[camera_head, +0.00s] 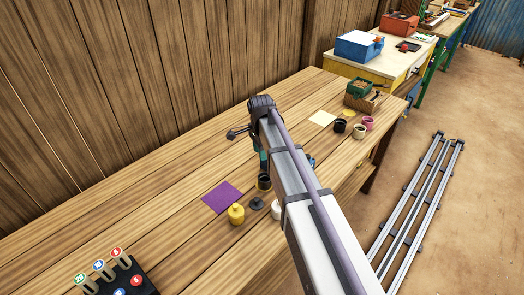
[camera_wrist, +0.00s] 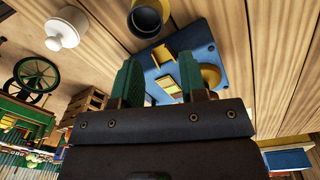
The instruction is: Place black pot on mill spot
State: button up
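A small black pot (camera_head: 340,126) stands upright on the wooden table in the head view, beside a cream pot and a pink pot. No mark clearly labelled as the mill spot shows; a pale yellow square (camera_head: 322,118) lies left of the black pot and a purple square (camera_head: 221,197) lies farther left. My gripper (camera_wrist: 158,82) is open and empty in the wrist view, its two green fingers apart. In the head view my gripper (camera_head: 263,158) is partly hidden by my arm, above a dark cup with a yellow rim (camera_head: 264,183). The black pot is well to its right.
A yellow lidded pot (camera_head: 236,214), a dark disc (camera_head: 257,204) and a white pot (camera_head: 277,211) stand near the purple square. A blue plate (camera_wrist: 204,38) with yellow parts lies beyond my fingers. A green wheel (camera_wrist: 35,75) shows at left. The back-left tabletop is clear.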

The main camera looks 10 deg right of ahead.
jog(key=s+n, duration=1.5)
jog(key=s, duration=0.7)
jog(key=shift+a+n, duration=0.15)
jog(key=shift+n, duration=0.15)
jog(key=shift+a, duration=0.1)
